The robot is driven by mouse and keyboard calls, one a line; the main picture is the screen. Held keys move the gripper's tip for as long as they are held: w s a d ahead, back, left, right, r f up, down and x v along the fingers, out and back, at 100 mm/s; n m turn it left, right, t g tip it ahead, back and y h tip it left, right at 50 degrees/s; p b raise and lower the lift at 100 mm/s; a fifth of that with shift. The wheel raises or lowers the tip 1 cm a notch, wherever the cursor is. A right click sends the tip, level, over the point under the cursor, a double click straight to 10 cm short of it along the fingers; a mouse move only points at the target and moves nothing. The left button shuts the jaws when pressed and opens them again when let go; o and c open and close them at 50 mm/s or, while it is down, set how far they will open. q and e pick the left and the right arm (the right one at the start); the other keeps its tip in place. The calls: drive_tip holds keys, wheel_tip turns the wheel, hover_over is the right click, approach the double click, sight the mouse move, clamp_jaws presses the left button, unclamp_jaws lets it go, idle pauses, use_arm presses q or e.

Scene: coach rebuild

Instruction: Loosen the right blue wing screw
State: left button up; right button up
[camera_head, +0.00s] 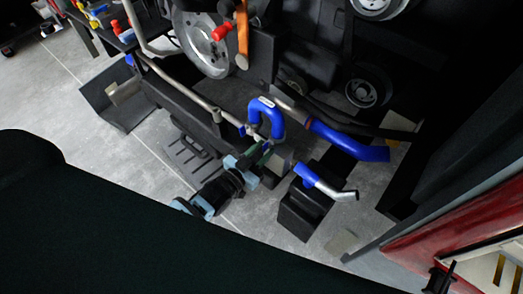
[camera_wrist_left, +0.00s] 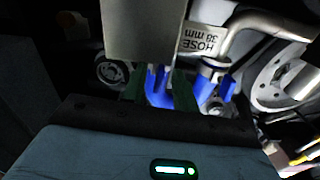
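My left gripper (camera_head: 262,152) reaches up from the lower middle of the head view to a blue curved hose (camera_head: 276,119) and the pipe beside it. In the left wrist view its two dark green fingers (camera_wrist_left: 160,92) stand apart, with blue winged material (camera_wrist_left: 157,88) between them. Whether they press on it is not clear. A second blue winged piece, looking like a wing screw (camera_wrist_left: 222,88), sits to the right on a clamp at the pipe end, clear of the fingers. My right gripper is not seen.
A grey plate (camera_wrist_left: 143,28) and a label reading "HOSE 30 mm" (camera_wrist_left: 202,40) are close above the fingers. A blue hose with a silver end (camera_head: 325,184) lies over a black box (camera_head: 303,212). A thicker blue hose (camera_head: 348,143) and pulleys are behind. A red panel (camera_head: 440,235) is at lower right.

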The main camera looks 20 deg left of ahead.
use_arm(q)
drive_tip(key=v, duration=0.7)
drive_tip(key=shift+s+a, duration=0.15)
drive_tip(key=shift+s, duration=0.2)
drive_tip(key=shift+s, duration=0.1)
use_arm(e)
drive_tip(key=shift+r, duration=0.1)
